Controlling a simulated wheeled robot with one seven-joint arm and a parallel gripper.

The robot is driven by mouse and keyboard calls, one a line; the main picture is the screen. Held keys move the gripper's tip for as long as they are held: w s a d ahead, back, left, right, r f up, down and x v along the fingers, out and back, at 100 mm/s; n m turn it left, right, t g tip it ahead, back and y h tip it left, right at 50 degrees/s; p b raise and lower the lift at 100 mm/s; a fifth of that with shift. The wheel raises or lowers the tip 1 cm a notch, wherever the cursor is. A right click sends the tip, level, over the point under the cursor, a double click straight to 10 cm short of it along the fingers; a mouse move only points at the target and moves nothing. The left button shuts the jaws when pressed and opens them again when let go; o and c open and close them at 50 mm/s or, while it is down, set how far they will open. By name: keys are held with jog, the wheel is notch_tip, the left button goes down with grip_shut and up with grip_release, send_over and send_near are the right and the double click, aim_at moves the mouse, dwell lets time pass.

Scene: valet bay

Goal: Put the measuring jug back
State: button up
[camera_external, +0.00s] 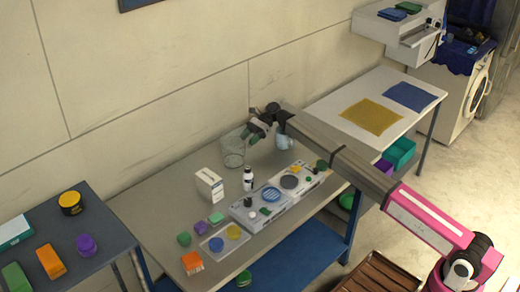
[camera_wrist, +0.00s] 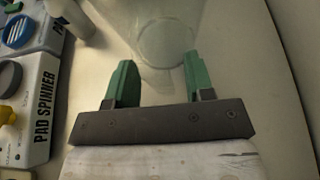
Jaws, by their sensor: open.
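The measuring jug (camera_external: 232,152) looks like a clear, see-through vessel standing on the grey bench near the wall. In the wrist view the clear jug (camera_wrist: 165,38) stands ahead of the fingertips, its round base showing between their lines. My gripper (camera_external: 252,132) is just to the right of the jug's upper part in the external view. In the wrist view my gripper (camera_wrist: 157,75) has its two green fingers apart with nothing held between them. I cannot tell whether a fingertip touches the jug.
The pad spinner (camera_wrist: 40,105) is at left in the wrist view. Small coloured blocks and a tray (camera_external: 212,244) occupy the bench front. The wall (camera_external: 150,100) is close behind.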

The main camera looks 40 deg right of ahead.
jog(key=v, duration=1.2)
jog(key=shift+r, duration=0.15)
